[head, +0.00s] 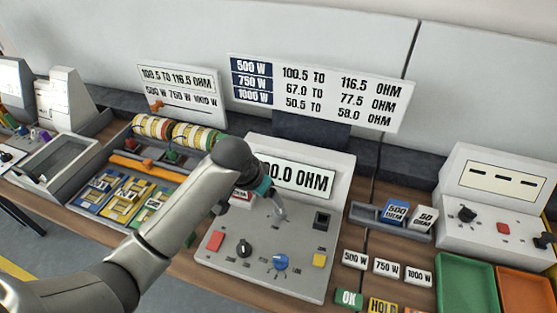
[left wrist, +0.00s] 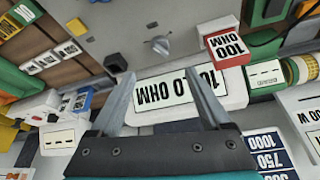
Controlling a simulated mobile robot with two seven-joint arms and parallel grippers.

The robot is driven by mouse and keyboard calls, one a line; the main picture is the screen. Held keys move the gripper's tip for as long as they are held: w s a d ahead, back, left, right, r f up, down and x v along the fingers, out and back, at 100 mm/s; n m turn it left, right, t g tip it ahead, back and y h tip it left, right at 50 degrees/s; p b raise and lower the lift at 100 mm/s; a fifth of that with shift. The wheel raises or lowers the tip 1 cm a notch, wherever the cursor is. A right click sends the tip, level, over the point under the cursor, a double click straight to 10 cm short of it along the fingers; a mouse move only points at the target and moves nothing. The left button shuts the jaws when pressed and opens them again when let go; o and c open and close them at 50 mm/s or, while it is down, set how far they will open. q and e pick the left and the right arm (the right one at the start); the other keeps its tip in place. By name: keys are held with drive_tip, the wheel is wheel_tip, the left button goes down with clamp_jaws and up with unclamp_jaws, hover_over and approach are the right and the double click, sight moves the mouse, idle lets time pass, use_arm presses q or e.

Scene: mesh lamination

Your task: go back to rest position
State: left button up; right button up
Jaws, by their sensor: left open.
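My left gripper (head: 277,203) hangs over the grey test console (head: 225,268), in front of its display reading "00.0 OHM" in the part that shows (head: 303,178). The left wrist view shows its two fingers (left wrist: 165,88) spread apart with nothing between them. A red and white block marked "100 OHM" (left wrist: 226,46) is on the console, apart from the fingers. In the head view my arm hides part of the console and most of this block. My right gripper is not in view.
A tray of blue, yellow and green parts (head: 85,200) lies left of my arm. A small tray (head: 378,218) holds blue and white blocks on the right. Label tiles, a green bin (head: 462,285) and an orange bin (head: 525,290) lie at the right front. Sign boards stand behind.

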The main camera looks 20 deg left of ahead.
use_arm(q)
drive_tip(key=shift+d, duration=0.1)
drive_tip(key=s+n+y, duration=0.1)
drive_tip(key=s, duration=2.2)
wheel_tip(320, 180, down, 33)
drive_tip(key=s+g+b, duration=0.2)
drive_tip(key=s+b, duration=0.1)
drive_tip(key=b, duration=0.7)
drive_tip(key=s+a+f+b, duration=0.1)
drive_tip(key=s+f+b, duration=0.3)
drive_tip(key=s+f, duration=0.3)
drive_tip(key=s+a+f+g+b, duration=0.1)
drive_tip(key=s+f+b, duration=0.3)
drive_tip(key=f, duration=1)
drive_tip(key=s, duration=0.3)
drive_tip(key=shift+s+a+f, duration=0.15)
drive_tip(key=shift+s+a, duration=0.1)
drive_tip(key=shift+s, duration=0.1)
